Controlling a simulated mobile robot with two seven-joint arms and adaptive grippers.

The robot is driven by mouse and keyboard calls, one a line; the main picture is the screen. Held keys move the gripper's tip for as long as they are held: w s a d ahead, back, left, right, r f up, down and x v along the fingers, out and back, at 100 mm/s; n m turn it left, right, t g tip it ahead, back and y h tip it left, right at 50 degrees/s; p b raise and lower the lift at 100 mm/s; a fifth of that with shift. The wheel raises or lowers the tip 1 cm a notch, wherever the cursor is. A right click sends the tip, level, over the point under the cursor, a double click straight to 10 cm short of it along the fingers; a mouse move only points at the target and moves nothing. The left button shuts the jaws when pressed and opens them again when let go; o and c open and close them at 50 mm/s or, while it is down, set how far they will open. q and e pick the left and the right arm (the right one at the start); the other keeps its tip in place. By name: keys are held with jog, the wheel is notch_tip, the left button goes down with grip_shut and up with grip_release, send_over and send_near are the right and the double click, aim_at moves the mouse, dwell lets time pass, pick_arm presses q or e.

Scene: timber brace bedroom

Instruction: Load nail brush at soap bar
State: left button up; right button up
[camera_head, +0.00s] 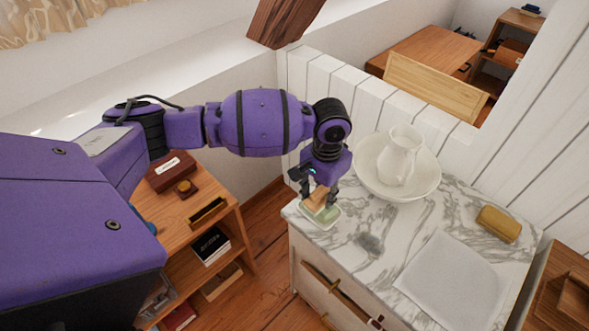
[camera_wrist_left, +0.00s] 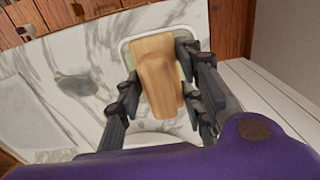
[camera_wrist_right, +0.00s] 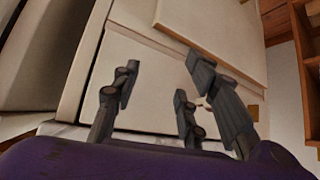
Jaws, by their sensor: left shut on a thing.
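My left gripper (camera_head: 322,192) is shut on the wooden nail brush (camera_head: 318,202) over the marble top's left corner. In the left wrist view the pale wood brush (camera_wrist_left: 158,75) lies between the fingers of my left gripper (camera_wrist_left: 165,92). Beneath it is a small white-rimmed dish (camera_head: 322,226) holding the pale green soap bar (camera_head: 330,214). The brush covers much of the soap, and its bristles are hidden. I cannot tell whether they touch the soap. My right gripper (camera_wrist_right: 155,98) is open and empty in the right wrist view, facing pale furniture panels.
The marble-topped dresser (camera_head: 395,225) also bears a white pitcher (camera_head: 401,155) in a basin (camera_head: 430,182), a small grey object (camera_head: 370,244), a folded white cloth (camera_head: 452,280) and a mustard-coloured roll (camera_head: 498,224). A wooden shelf (camera_head: 220,235) stands left, with a floor gap between.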

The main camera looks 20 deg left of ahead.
aim_at(323, 188)
jog(key=shift+a, duration=0.15)
pick_arm(q)
jog(key=shift+w+r+p, duration=0.1)
jog(key=shift+r+p, duration=0.35)
jog(key=shift+r, duration=0.35)
jog(key=shift+r+p, duration=0.55)
jog(key=shift+r, duration=2.25)
pick_arm(e)
jog(key=shift+t, duration=0.4)
jog(key=w+r, duration=0.2)
jog(key=r, duration=0.1)
jog(key=shift+w+d+r, duration=0.2)
jog(key=shift+r, duration=0.1)
